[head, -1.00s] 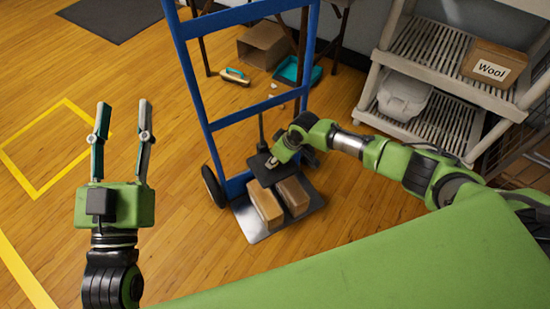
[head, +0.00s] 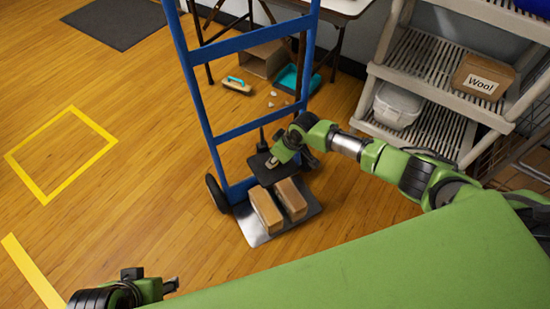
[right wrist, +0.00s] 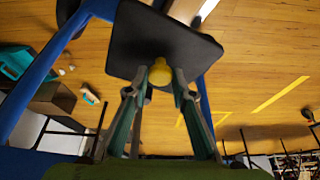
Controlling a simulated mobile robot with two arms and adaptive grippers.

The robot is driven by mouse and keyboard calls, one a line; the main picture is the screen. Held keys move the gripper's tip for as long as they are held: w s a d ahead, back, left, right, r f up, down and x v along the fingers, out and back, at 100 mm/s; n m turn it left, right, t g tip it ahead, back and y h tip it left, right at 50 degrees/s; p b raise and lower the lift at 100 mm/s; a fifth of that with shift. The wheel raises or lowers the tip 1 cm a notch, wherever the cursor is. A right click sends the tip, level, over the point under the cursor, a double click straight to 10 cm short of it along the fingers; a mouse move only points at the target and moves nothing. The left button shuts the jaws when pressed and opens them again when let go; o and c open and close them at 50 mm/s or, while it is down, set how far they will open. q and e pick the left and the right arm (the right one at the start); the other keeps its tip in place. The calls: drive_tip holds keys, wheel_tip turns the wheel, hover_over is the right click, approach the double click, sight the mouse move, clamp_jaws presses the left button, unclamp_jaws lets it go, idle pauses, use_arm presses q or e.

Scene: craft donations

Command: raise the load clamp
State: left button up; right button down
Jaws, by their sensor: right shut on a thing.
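A blue hand truck (head: 189,80) stands upright, with two brown boxes (head: 265,210) (head: 290,199) side by side on its metal foot plate (head: 255,236). The load clamp is a black plate (head: 258,167) above the rear of the boxes, by a dark upright rod. The clamp plate also shows in the right wrist view (right wrist: 195,50), with a yellow knob (right wrist: 160,72). My right gripper (head: 272,162) is shut on that knob, its fingers on either side (right wrist: 158,82). My left gripper (head: 160,289) shows only in part at the bottom left; its fingers are mostly hidden.
A shelf unit (head: 384,72) at the right holds a "Wool" box (head: 483,76) and a white bin (head: 398,104). Behind the truck are an open carton (head: 268,58), a teal dustpan (head: 290,80) and a brush (head: 236,86). The floor at left, with yellow tape (head: 62,118), is clear.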

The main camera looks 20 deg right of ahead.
drive_tip(key=shift+r+p, duration=0.45)
drive_tip(key=shift+r, duration=0.2)
drive_tip(key=shift+w+r, duration=0.1)
drive_tip(key=shift+w, duration=0.05)
drive_tip(key=c, duration=1.9)
unclamp_jaws()
drive_tip(key=shift+o, duration=0.7)
drive_tip(key=shift+r, duration=0.1)
drive_tip(key=v, duration=1.2)
